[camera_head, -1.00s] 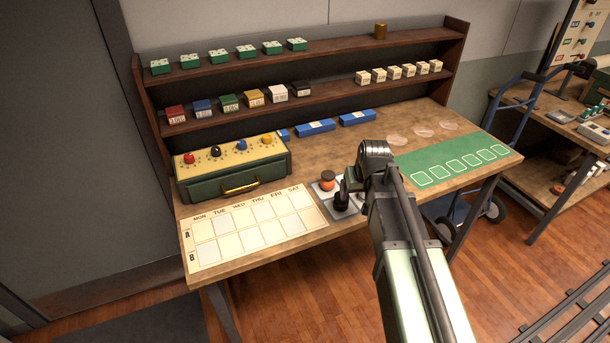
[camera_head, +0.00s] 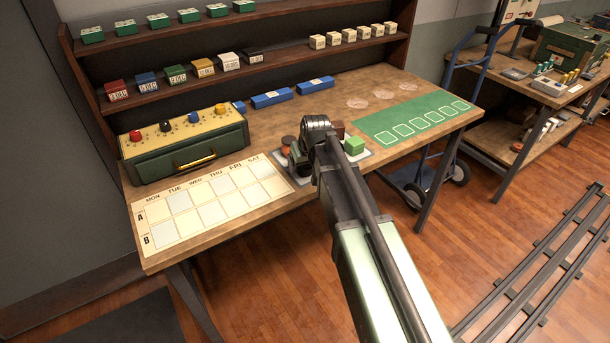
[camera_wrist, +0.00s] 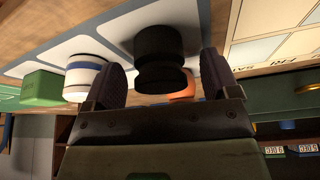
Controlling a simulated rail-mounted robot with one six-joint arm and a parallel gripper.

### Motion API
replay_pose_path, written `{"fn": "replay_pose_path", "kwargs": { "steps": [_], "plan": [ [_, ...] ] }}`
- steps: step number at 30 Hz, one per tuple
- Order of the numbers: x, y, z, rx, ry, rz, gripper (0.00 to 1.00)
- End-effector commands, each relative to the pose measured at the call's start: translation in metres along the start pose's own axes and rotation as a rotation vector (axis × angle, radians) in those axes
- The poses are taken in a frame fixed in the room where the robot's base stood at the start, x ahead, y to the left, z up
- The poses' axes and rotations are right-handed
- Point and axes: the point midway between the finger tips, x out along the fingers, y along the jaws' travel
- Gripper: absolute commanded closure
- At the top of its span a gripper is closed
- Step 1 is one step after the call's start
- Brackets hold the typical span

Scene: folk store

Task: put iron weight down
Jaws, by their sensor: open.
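The black iron weight (camera_wrist: 158,50), a dark, waisted round piece, stands on a pale marked tray (camera_wrist: 105,35) in the wrist view. My gripper (camera_wrist: 163,72) is open, with one dark finger on each side of the weight. Gaps show between the weight and both fingers, so it does not look gripped. In the head view my gripper (camera_head: 300,165) is low over the tray (camera_head: 366,158) at the front of the bench. The weight is hidden or cannot be told from the dark gripper there.
On the tray are a green block (camera_wrist: 42,88), a white-and-blue cylinder (camera_wrist: 85,78) and an orange piece (camera_wrist: 183,97). The weekday chart (camera_head: 160,228) lies left of the tray. A green box with knobs (camera_head: 185,155) stands behind the chart. A green mat (camera_head: 410,115) lies right.

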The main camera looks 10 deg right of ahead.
Motion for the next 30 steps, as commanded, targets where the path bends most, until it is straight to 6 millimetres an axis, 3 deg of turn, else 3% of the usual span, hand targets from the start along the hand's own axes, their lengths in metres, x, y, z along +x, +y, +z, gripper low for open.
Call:
{"fn": "replay_pose_path", "kwargs": {
  "steps": [1,8,24,30],
  "plan": [
    [0.0146,0.0002,0.0021,0.0,0.0,0.0,0.19],
    [0.0107,0.0001,0.0,0.0,0.0,0.0,0.19],
    [0.0104,0.0001,0.0,0.0,0.0,0.0,1.0],
    [0.0099,0.0001,-0.0002,0.0,0.0,0.0,1.0]
  ]
}}
